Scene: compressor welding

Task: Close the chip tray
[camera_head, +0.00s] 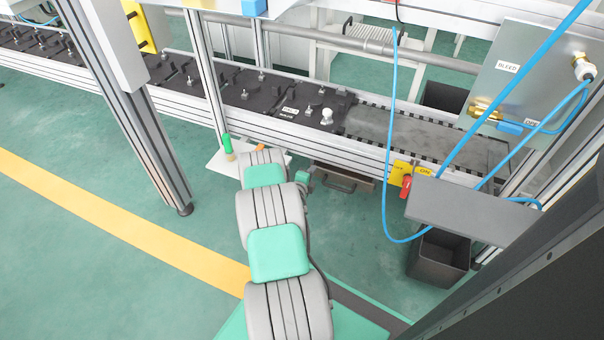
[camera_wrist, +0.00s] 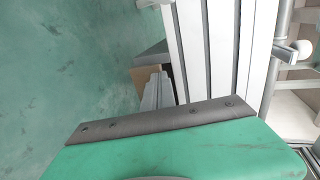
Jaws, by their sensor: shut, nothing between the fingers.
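The chip tray (camera_head: 342,178) is a dark, shallow drawer with a handle, below the conveyor frame in the head view. It appears to stick out from under the frame. In the wrist view, a dark edge and brown inner wall, apparently the tray (camera_wrist: 150,54), show beside the pale rails. My gripper's pale grey fingers (camera_wrist: 157,88) show just past the dark strip on my green wrist cover, shut and empty. They look close to the tray, but I cannot tell whether they touch it. In the head view my arm reaches toward the tray's left side and hides the fingers.
The conveyor (camera_head: 290,105) carries black fixtures above the tray. A blue hose (camera_head: 386,190) hangs to the right, near a yellow sign with a red handle (camera_head: 406,184). A black bin (camera_head: 440,256) stands lower right.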

